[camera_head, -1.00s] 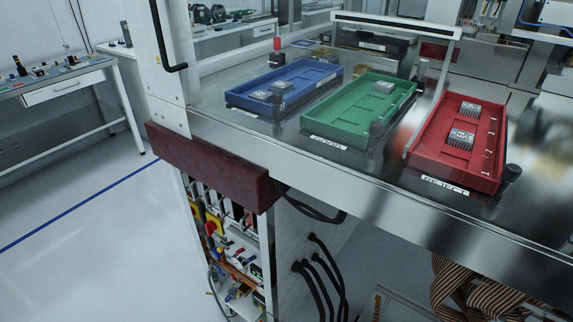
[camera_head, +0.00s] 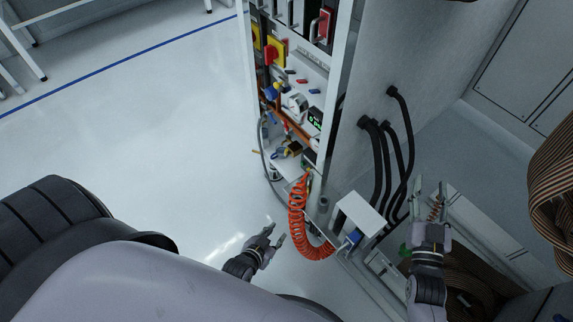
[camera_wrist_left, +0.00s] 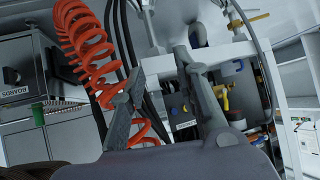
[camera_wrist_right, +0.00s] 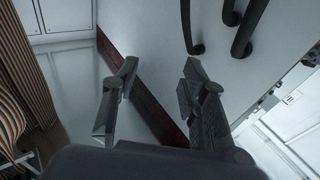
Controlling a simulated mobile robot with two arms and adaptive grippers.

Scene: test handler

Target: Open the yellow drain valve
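In the left wrist view a small yellow handle-like part (camera_wrist_left: 221,97) shows among the cabinet fittings, just right of the right finger; I cannot tell for sure that it is the drain valve. In the head view small yellow parts (camera_head: 293,148) show low in the open cabinet, too small to tell apart. My left gripper (camera_head: 275,233) is open and empty, in front of and below the cabinet; its fingers also show in the left wrist view (camera_wrist_left: 160,65). My right gripper (camera_head: 431,184) is open and empty right of the cabinet; it also shows in the right wrist view (camera_wrist_right: 161,64).
An orange coiled hose (camera_head: 297,215) hangs beside my left gripper and crosses behind its left finger in the left wrist view. A red knob on a yellow plate (camera_head: 271,53) is higher on the cabinet. Black cables (camera_head: 385,150) run near my right gripper. Floor at left is clear.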

